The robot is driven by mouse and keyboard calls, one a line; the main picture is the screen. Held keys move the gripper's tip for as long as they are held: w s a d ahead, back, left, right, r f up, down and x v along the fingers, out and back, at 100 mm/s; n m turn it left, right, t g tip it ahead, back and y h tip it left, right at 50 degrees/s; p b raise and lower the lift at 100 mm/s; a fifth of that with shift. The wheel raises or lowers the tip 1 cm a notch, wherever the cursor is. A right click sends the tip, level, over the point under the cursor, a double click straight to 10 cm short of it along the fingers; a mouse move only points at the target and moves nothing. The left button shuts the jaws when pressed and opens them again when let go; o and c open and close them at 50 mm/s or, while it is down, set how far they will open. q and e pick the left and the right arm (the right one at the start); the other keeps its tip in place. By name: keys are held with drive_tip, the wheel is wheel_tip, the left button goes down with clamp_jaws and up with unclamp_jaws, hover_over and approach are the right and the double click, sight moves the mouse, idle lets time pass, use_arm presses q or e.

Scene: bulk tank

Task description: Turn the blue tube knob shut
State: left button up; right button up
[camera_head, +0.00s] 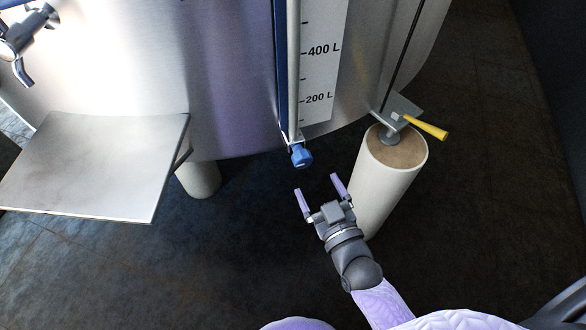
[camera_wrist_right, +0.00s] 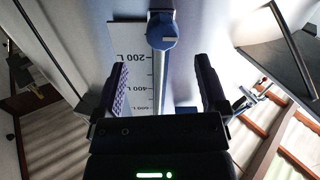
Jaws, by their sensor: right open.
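The blue tube knob (camera_head: 301,156) sits at the lower end of the clear level tube (camera_head: 293,75) on the front of the steel tank (camera_head: 225,70). My right gripper (camera_head: 320,188) is open and empty, a little below the knob in the head view, with its fingers pointing up toward it. In the right wrist view the knob (camera_wrist_right: 162,31) shows round and blue with a pale mark across its face. It lies ahead of and between the two open fingers (camera_wrist_right: 160,85), apart from both. My left gripper is not in view.
A white scale (camera_head: 322,70) with litre marks runs beside the tube. A yellow-handled lever (camera_head: 428,127) sits by the thick pale leg (camera_head: 385,185) at right. A steel shelf (camera_head: 95,165) juts out at left. The dark floor (camera_head: 240,240) is clear.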

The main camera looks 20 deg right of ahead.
sight(305, 164)
drive_tip(key=w, duration=0.2)
drive_tip(key=w+b, duration=0.1)
drive_tip(key=w, duration=0.2)
drive_tip(key=w+b, duration=0.1)
drive_tip(key=w, duration=0.1)
drive_tip(key=shift+w+a, duration=0.15)
drive_tip(key=shift+a, duration=0.25)
drive_tip(key=shift+w+b, duration=0.3)
drive_tip(key=shift+b, duration=0.05)
drive_tip(key=shift+w+r, duration=0.1)
drive_tip(key=shift+r, duration=0.05)
drive_tip(key=shift+a, duration=0.1)
drive_tip(key=c, duration=1.1)
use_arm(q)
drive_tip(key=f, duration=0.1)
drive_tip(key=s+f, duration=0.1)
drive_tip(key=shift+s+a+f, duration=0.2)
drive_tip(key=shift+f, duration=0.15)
use_arm(e)
clamp_jaws()
